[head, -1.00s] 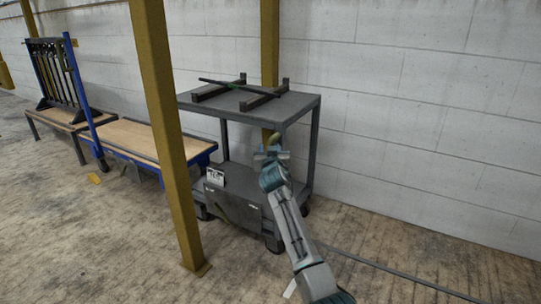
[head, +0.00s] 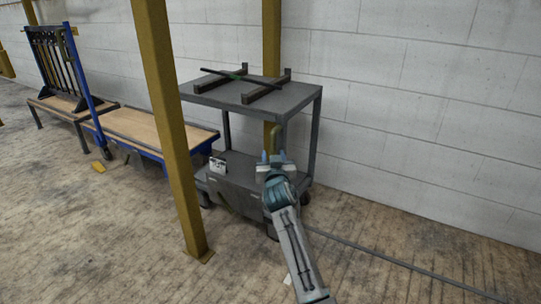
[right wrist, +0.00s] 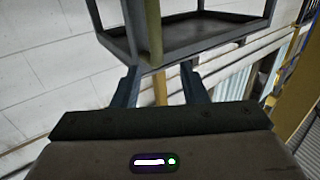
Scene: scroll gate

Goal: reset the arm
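My right gripper (head: 275,160) is in front of the grey cart (head: 225,100), below its top shelf in the head view. Its two fingers stand apart in the right wrist view (right wrist: 160,88), with nothing seen held between them. A dark rod (head: 224,75) lies across two dark supports on the cart's top shelf, apart from the gripper. My left gripper is in neither view.
A yellow post (head: 170,130) stands left of the cart. A blue-framed flat trolley (head: 150,130) and a rack of dark bars (head: 55,65) are farther left. A cable or thin pipe (head: 400,264) crosses the floor at right. Open floor lies in front.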

